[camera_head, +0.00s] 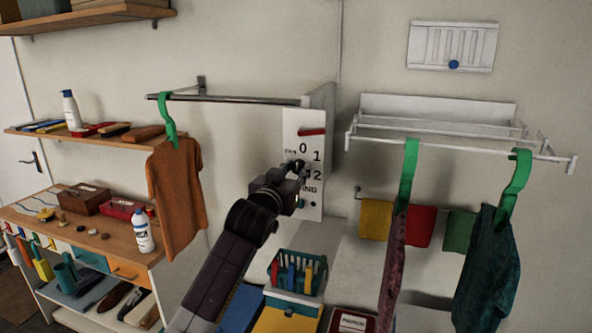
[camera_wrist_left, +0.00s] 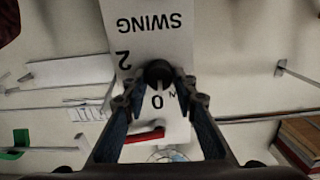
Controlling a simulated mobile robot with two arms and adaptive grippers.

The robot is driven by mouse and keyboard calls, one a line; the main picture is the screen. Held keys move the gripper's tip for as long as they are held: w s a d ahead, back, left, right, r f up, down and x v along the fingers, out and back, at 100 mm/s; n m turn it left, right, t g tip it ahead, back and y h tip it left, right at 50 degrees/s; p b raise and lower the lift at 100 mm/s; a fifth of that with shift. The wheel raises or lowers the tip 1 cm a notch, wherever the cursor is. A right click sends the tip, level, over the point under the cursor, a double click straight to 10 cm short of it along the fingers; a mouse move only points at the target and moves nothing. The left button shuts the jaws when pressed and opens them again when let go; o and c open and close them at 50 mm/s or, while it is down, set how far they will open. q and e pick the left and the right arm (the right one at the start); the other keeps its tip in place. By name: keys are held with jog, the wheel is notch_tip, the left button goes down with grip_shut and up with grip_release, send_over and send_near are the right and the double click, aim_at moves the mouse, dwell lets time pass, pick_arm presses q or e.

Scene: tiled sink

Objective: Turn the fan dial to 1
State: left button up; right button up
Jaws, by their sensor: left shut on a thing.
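A white control panel (camera_head: 291,122) stands upright on the wall fixture, with the digits 0, 1 and 2 and a red lever (camera_head: 312,132) near its top. In the left wrist view the panel (camera_wrist_left: 137,28) appears upside down, with SWING, 2 and 0 readable and the red lever (camera_wrist_left: 144,136) below. The black fan dial (camera_wrist_left: 158,72) sits between the fingertips of my left gripper (camera_wrist_left: 158,84), which is shut on it. In the head view the left gripper (camera_head: 298,170) is at the panel and hides the dial. Which digit the dial points to is not clear. My right gripper is not in view.
A metal rail (camera_head: 230,98) runs left of the panel, with an orange cloth (camera_head: 176,195) on a green hanger. A white drying rack (camera_head: 450,137) with hanging clothes is to the right. A teal basket (camera_head: 283,264) stands below the panel.

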pick_arm(q)
jog(key=m+p, duration=0.1)
jog(key=m, duration=0.5)
jog(key=shift+r+p, duration=0.1)
jog(key=shift+p, duration=0.25)
jog(key=m+p, duration=0.1)
jog(key=m, duration=0.2)
jog(key=shift+d, duration=0.1)
jog(key=shift+m+p, duration=0.3)
jog(key=shift+m, duration=0.9)
